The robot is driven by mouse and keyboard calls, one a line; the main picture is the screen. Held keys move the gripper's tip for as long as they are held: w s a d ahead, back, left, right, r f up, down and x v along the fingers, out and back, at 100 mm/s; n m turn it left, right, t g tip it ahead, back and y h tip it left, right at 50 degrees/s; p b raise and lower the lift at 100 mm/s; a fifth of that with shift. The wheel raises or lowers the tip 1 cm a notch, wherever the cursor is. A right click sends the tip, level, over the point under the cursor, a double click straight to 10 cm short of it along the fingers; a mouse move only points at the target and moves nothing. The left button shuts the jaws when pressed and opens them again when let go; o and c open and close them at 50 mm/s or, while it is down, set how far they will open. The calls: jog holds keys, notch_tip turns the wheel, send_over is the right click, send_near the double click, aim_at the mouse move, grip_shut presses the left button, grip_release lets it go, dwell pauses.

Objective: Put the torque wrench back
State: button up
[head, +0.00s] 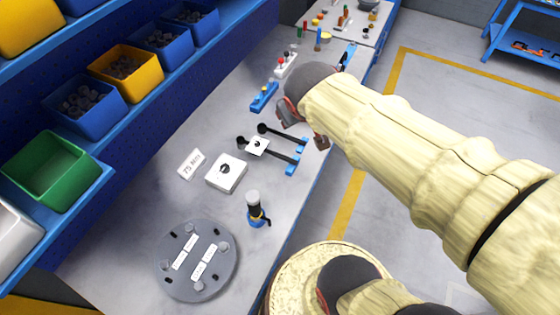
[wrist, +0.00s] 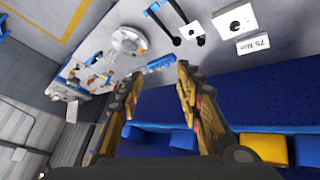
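Two long black wrenches lie side by side on the bench, the farther one (head: 285,133) and the nearer one (head: 281,156). Each has a round black head at the left and its other end at a blue holder (head: 291,168). I cannot tell which is the torque wrench. Both also show at the top of the wrist view (wrist: 163,23). My gripper (head: 306,128) is beside and above the holders' far end in the head view. In the wrist view its fingers (wrist: 155,82) are spread, with nothing seen between them.
A white box with a dial (head: 227,173), a "75 Nm" sign (head: 190,163), a black-and-blue tool (head: 256,209) and a grey bolted flange (head: 180,283) are nearer. A blue block (head: 264,97) lies beyond. Bins (head: 125,68) line the left shelf. Open floor lies right.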

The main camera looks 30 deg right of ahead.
jog(key=s+a+g+y, duration=0.1)
jog(key=s+a+y, duration=0.2)
jog(key=s+a, duration=0.7)
jog(key=shift+s+a, duration=0.35)
jog(key=shift+s, duration=0.1)
notch_tip(320, 180, down, 10)
jog(key=b, duration=1)
